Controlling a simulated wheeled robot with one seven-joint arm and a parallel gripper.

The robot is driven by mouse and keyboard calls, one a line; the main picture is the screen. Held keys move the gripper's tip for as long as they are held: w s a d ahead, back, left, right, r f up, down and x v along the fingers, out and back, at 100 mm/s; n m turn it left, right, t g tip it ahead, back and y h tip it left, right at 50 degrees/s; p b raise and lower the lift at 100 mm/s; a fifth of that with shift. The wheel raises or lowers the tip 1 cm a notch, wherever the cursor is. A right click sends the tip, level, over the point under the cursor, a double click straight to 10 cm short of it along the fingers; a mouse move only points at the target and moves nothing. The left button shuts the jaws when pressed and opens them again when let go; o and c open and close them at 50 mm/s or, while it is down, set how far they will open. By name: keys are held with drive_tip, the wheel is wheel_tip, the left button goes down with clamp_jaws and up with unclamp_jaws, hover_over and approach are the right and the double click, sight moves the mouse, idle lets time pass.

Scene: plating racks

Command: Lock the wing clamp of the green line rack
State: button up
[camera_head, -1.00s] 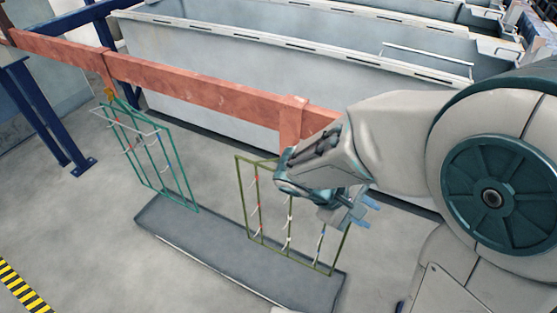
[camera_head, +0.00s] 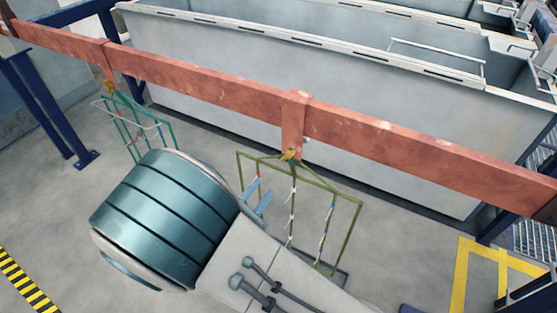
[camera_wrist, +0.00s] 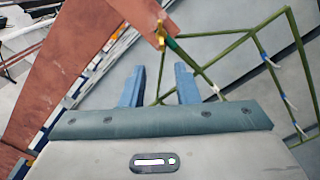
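Two green-toned racks hang from a copper-coloured bar. The teal-green rack (camera_head: 172,131) is at the left, its lower part hidden by my arm. A yellow clamp (camera_head: 110,87) is at its top. The olive-green rack (camera_head: 345,235) hangs right of centre, with a yellow clamp (camera_head: 290,155) at its hook. My gripper (camera_head: 257,199) is by the olive rack's left side, below its clamp. In the wrist view my gripper (camera_wrist: 159,68) is open and empty, the olive rack (camera_wrist: 230,48) and its yellow clamp (camera_wrist: 160,36) lying beyond the fingertips. I cannot tell whether either clamp is locked.
The copper bar (camera_head: 200,75) runs across above both racks, close over my gripper. A long grey tank (camera_head: 330,100) stands behind it. A blue post (camera_head: 45,110) is at the left. Open floor lies at lower left, near the striped tape (camera_head: 22,280).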

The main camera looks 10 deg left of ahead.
sight(285, 159)
drive_tip(key=p+x, duration=0.2)
drive_tip(key=x, duration=1)
drive_tip(key=shift+s+d, duration=0.1)
drive_tip(key=shift+c, duration=0.3)
